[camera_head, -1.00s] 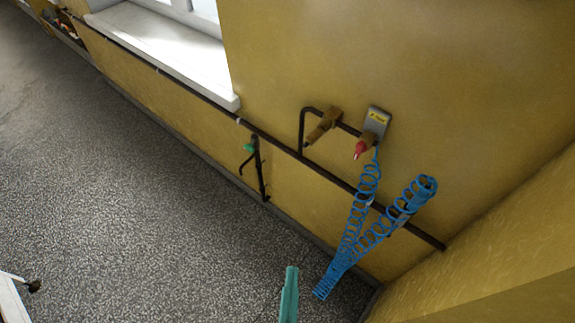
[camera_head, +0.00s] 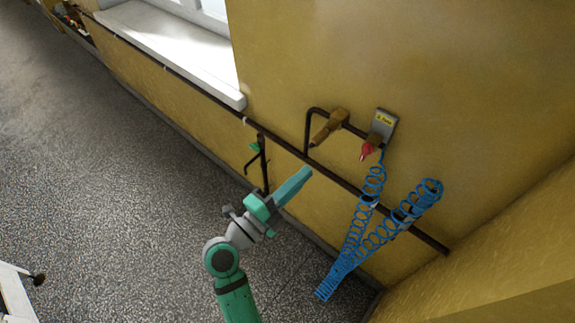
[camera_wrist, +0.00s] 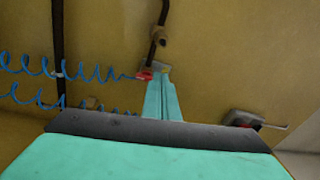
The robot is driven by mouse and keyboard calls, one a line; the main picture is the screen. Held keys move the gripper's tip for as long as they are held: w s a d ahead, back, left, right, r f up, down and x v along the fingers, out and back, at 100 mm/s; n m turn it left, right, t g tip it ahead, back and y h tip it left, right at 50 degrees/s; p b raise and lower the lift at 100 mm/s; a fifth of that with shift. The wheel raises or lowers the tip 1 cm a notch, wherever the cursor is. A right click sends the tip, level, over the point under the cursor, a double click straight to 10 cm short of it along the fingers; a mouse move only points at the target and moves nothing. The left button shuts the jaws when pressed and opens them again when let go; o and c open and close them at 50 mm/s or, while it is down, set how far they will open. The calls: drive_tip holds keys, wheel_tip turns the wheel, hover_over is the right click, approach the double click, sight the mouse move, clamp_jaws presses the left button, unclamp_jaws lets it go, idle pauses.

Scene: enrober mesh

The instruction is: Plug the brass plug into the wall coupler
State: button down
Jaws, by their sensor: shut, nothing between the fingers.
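A brass coupler (camera_head: 329,126) sits on the dark bent pipe on the yellow wall. To its right is a grey holder (camera_head: 387,119) with a yellow label. A plug with a red tip (camera_head: 368,150) and a brownish body sits at this holder, joined to the blue coiled hose (camera_head: 374,181). My gripper (camera_head: 307,171) is shut and empty, below and left of the coupler in the picture, apart from it. In the wrist view its closed fingers (camera_wrist: 158,78) point up the picture, and the red tip (camera_wrist: 143,76) shows just left of them. The fingers partly hide what lies behind.
A long dark pipe (camera_head: 345,183) runs along the wall. A green-handled valve (camera_head: 255,147) is on it at left. The hose hangs in loops toward the floor. A white window sill (camera_head: 180,55) juts out at upper left. The speckled floor (camera_head: 120,180) is largely clear.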

sight(313, 144)
drive_tip(key=shift+y, duration=0.9)
drive_tip(key=shift+w+d, duration=0.15)
drive_tip(key=shift+w, duration=3.9)
drive_tip(key=shift+w+d, duration=0.2)
drive_tip(key=shift+d, duration=0.1)
drive_tip(key=shift+s+a, duration=0.1)
drive_tip(key=v, duration=1.3)
drive_tip(key=shift+a, duration=0.15)
drive_tip(key=shift+r, duration=0.1)
